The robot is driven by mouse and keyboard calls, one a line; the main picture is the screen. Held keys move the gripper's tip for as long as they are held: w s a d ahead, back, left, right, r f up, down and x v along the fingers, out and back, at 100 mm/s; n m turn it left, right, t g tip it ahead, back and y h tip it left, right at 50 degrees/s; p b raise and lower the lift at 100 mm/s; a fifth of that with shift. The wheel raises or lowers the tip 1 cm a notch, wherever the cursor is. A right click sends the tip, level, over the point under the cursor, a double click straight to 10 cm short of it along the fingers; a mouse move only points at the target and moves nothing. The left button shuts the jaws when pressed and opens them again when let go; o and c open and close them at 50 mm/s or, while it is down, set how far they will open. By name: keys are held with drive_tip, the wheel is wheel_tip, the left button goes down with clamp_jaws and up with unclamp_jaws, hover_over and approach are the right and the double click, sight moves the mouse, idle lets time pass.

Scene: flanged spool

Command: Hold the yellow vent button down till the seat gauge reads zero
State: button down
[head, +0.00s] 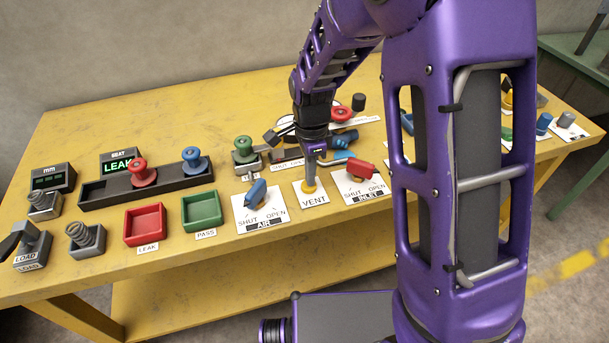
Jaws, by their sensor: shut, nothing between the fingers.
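The yellow vent button (309,187) sits on a white plate marked VENT (316,202) near the table's front edge. My gripper (309,180) is shut and points down over the button. Its fingertips meet the button or hover just above it; I cannot tell if the button is pressed in.
A blue AIR handle (256,190) is just left of the button and a red INLET handle (361,171) just right. Red tray (145,224) and green tray (201,210) stand further left, before a dark rack (118,190) with red and blue spools. My arm hides part of the table's right side.

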wheel_tip(320, 180, up, 12)
drive_tip(key=p, duration=0.1)
drive_tip(key=shift+p, duration=0.35)
drive_tip(key=shift+w+a+f, duration=0.1)
drive_tip(key=shift+w, duration=0.05)
